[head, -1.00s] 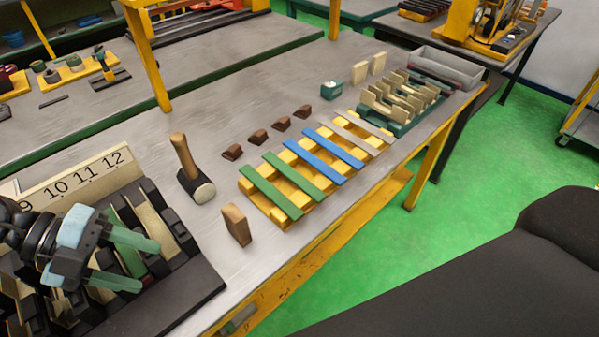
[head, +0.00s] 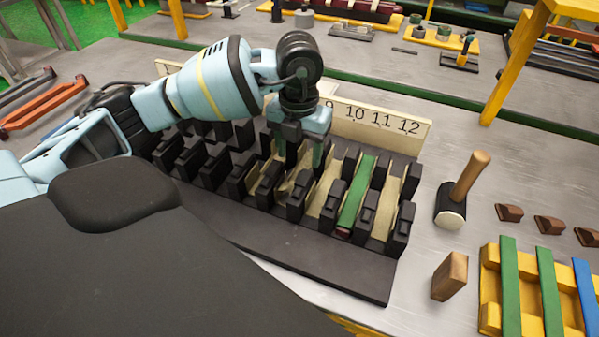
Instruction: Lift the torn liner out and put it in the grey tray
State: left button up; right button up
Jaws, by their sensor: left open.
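A black slotted stator block (head: 285,240) stands on the bench, with cream liners in several slots. The liner (head: 292,184) under my left gripper looks uneven and brownish; I cannot clearly tell whether it is torn. A smoother cream liner (head: 321,193) lies in the slot to its right. My left gripper (head: 299,158) points down over that part of the block, its green fingers apart and holding nothing that I can see. The fingers hide part of the slots. The grey tray and my right gripper are out of view now.
A green strip (head: 354,200) lies in a slot farther right. A numbered cream board (head: 375,125) stands behind the block. A mallet (head: 462,190), a wooden block (head: 450,277) and a yellow rack with coloured strips (head: 490,290) stand to the right.

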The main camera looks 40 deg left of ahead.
aim_at(299, 168)
pick_arm(q)
jog(key=shift+w+a+f, duration=0.1)
jog(key=shift+w+f, duration=0.05)
jog(key=shift+f, duration=1.35)
jog(key=shift+w+a+f, duration=0.1)
jog(key=shift+f, duration=1.4)
jog(key=c, duration=0.8)
